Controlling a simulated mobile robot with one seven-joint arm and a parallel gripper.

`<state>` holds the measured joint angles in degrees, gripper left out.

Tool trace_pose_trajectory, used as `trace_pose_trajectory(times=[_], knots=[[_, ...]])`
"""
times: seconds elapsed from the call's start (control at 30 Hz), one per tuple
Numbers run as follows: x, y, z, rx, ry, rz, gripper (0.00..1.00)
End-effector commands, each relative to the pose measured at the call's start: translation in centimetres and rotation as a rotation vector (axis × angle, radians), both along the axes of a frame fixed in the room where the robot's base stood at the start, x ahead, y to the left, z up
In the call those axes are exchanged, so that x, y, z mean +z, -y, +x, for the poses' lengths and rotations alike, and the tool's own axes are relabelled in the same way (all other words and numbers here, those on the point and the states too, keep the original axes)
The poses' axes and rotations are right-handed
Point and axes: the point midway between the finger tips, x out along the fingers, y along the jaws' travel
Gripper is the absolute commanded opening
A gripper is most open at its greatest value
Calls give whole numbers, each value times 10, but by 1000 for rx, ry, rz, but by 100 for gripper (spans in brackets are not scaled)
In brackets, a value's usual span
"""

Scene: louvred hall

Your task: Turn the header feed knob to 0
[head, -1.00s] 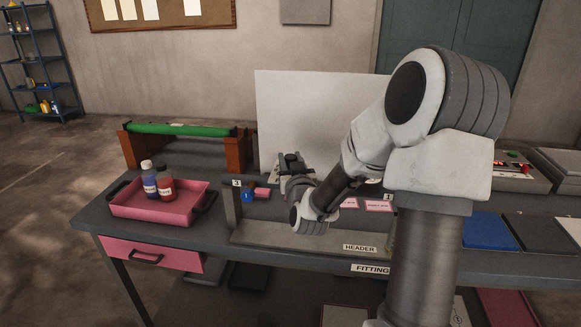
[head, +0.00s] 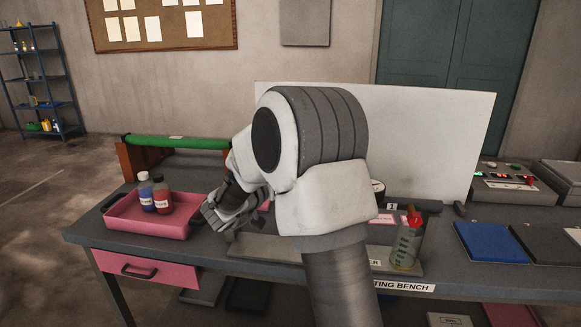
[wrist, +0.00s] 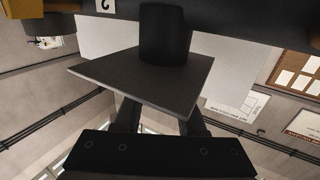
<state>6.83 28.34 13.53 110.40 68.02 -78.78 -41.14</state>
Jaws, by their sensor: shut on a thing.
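My gripper (head: 232,207) is low at the left part of the header, right of the pink tray. In the wrist view, my gripper (wrist: 160,118) is shut on a dark piece with a flat square plate, which looks to be the header feed knob (wrist: 140,80). The plate hides my fingertips. A black cylinder (wrist: 163,35) stands against the plate's upper edge. No scale or pointer can be read, so the setting cannot be told. My arm hides much of the header (head: 270,246) in the head view.
The pink tray (head: 120,222) holds a blue bottle (head: 147,194) and a red bottle (head: 162,197). A red-topped bottle (head: 407,243) stands right of my arm. A white board (head: 430,130) rises behind. Blue and dark mats (head: 490,243) lie at the right.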

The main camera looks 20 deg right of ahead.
Motion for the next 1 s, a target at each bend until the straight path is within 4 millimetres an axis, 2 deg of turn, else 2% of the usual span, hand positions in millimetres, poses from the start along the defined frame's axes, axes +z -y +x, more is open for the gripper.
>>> trace_pose_trajectory(times=[0.4, 1.0], knots=[[3, 0, 1, -237, 3, -2, 0], [2, 1, 1, -291, 4, -4, 0]])
